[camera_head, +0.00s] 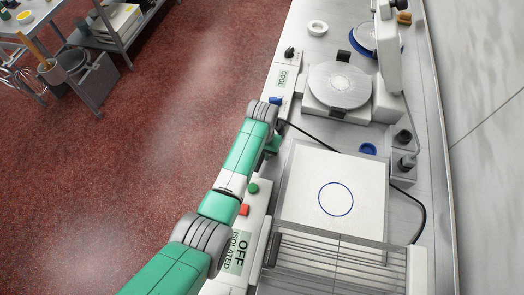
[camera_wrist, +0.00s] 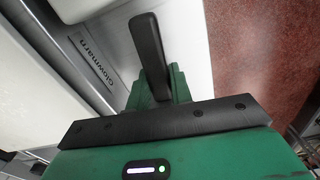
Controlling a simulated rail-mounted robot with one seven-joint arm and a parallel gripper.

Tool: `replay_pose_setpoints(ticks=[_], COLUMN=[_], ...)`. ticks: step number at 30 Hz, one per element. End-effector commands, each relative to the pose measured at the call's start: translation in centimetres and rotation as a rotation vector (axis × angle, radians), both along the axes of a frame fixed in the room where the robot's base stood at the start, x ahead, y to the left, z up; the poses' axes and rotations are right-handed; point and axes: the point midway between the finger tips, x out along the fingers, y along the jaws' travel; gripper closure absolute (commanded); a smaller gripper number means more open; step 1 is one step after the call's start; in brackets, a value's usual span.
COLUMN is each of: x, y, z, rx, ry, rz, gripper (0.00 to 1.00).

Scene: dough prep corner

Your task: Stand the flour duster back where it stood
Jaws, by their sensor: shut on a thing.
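My gripper (camera_wrist: 160,88) is shut on a black bar-like handle (camera_wrist: 147,40) in the wrist view. The handle stands out beyond the green fingers, and I cannot tell what it belongs to. In the head view my gripper (camera_head: 273,144) is at the left edge of the counter, partly hidden by my arm. I cannot make out a flour duster for certain in either view. A white board (camera_head: 300,215) with a blue ring outline (camera_head: 336,199) lies on the counter, and the ring is empty.
A machine with a round plate (camera_head: 340,84) stands beyond the board. A panel marked OFF ISOLATED (camera_head: 237,251) is in front. A black cable (camera_head: 420,208) runs along the right side. Open red floor (camera_head: 170,80) is left.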

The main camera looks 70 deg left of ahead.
Motion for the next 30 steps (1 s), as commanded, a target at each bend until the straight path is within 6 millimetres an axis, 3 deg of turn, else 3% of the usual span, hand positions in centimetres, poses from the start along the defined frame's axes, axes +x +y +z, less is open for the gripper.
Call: replay_pose_setpoints(ticks=[30], x=[0.0], y=[0.0], z=[-1.2], rx=[0.001], ry=[-0.001], rz=[-0.001], gripper=[1.0])
